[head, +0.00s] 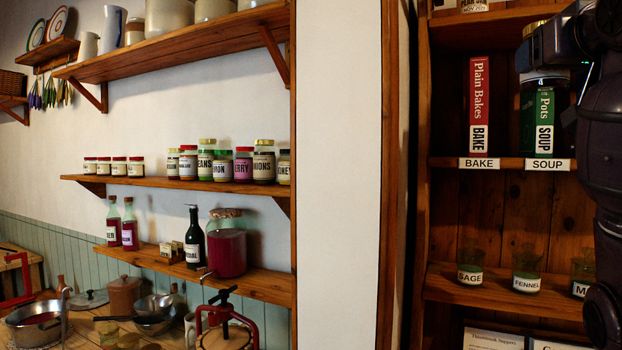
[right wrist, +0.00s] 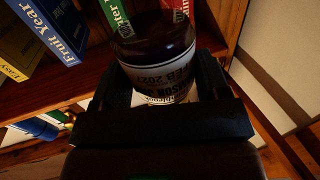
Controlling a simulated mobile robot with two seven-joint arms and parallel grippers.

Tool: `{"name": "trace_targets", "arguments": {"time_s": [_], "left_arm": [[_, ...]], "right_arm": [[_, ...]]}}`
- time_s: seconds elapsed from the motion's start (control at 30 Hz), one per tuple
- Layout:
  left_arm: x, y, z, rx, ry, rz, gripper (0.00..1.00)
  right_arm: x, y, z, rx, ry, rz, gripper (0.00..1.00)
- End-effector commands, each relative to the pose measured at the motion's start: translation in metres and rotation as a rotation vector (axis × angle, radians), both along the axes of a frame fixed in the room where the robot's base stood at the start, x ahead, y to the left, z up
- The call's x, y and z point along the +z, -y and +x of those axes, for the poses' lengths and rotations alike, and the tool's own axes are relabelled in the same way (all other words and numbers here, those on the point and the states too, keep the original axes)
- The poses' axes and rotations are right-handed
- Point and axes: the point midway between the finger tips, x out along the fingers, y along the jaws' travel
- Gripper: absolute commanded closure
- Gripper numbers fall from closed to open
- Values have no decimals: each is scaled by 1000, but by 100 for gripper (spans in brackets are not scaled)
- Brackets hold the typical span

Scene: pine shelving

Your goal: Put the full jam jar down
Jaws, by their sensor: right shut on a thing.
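The jam jar (right wrist: 158,50) shows in the right wrist view, with dark purple contents and a white label with dark print and a "2027" date. My right gripper (right wrist: 165,85) is shut around it, one dark finger on each side. The jar is in front of a green book and a red book; whether it touches anything below is hidden by the gripper. In the head view my right arm (head: 606,130) hangs down the right edge, and its hand is dark and partly hidden near the green book (head: 545,118). My left gripper is not in view.
The right shelving holds a red book (head: 480,105) above a "BAKE" tag. Sage (head: 470,272) and fennel (head: 527,275) jars stand on the lower shelf. A wooden post (head: 392,180) divides this from the left wall shelves, which carry many jars. Shelf space left of the red book is bare.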

Motion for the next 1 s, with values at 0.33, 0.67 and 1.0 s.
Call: {"name": "trace_targets", "arguments": {"time_s": [0.33, 0.67, 1.0], "left_arm": [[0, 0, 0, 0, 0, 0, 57], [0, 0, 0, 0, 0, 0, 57], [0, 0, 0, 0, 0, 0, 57]], "right_arm": [[-110, -30, -6, 46, -3, -1, 66], [-206, -57, -12, 87, -5, 1, 66], [-296, -82, -17, 123, -7, 2, 66]]}}
